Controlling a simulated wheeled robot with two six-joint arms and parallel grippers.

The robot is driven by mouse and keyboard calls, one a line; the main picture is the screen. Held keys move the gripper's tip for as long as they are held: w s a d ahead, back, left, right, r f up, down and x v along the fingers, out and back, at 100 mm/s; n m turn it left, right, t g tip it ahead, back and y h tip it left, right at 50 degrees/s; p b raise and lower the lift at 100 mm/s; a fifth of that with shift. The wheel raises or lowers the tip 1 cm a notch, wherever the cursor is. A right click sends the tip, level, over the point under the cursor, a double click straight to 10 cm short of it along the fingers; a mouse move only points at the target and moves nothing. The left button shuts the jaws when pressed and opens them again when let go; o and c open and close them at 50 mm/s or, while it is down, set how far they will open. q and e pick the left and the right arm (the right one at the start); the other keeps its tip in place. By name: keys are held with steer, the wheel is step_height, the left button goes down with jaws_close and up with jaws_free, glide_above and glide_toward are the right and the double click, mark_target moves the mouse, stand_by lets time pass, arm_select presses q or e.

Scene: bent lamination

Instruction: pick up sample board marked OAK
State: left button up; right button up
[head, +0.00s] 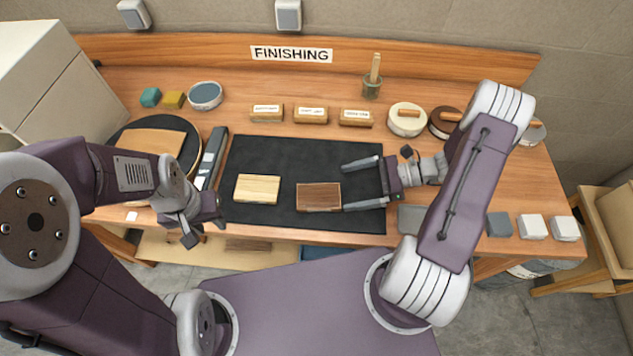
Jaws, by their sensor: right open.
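Two sample boards lie on the black mat (300,158): a pale, straight-grained one (256,188) and a darker brown one (318,197) to its right. No OAK marking is readable on either. My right gripper (344,187) is open and empty, reaching in from the right. Its two fingers point left, with the tips close to the brown board's right end; I cannot tell whether they touch it. My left gripper (203,231) hangs by the table's front left edge, left of the pale board, and its jaw opening is unclear.
Three labelled wooden blocks (310,115) stand behind the mat, their text too small to read. A jar with a brush (372,80), round tins (406,119), a blue bowl (205,95) and a round dark plate surround it. Pale and grey blocks (532,226) lie at right.

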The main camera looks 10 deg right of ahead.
mark_target(321, 196)
steer(key=a, duration=0.2)
steer(key=shift+s+a+f+p, duration=0.2)
steer(key=shift+s+a+p, duration=0.1)
steer(key=shift+s+a, duration=0.4)
steer(key=x, duration=0.2)
steer(key=w+p+x, duration=0.1)
steer(key=x, duration=0.1)
steer(key=shift+f, duration=0.15)
steer(key=shift+a+f+p, duration=0.15)
steer(key=shift+a+p, duration=0.15)
steer(key=shift+a, duration=0.05)
steer(key=shift+s+a, duration=0.1)
steer(key=shift+s, duration=0.05)
steer(key=c, duration=1.2)
arm_select(q)
steer(key=r, duration=0.1)
steer(key=s+r, duration=0.1)
steer(key=shift+s+a+r, duration=0.1)
steer(key=shift+s+r, duration=0.05)
steer(key=shift+r, duration=0.25)
arm_select(e)
steer(key=c, duration=0.4)
steer(key=shift+o, duration=0.2)
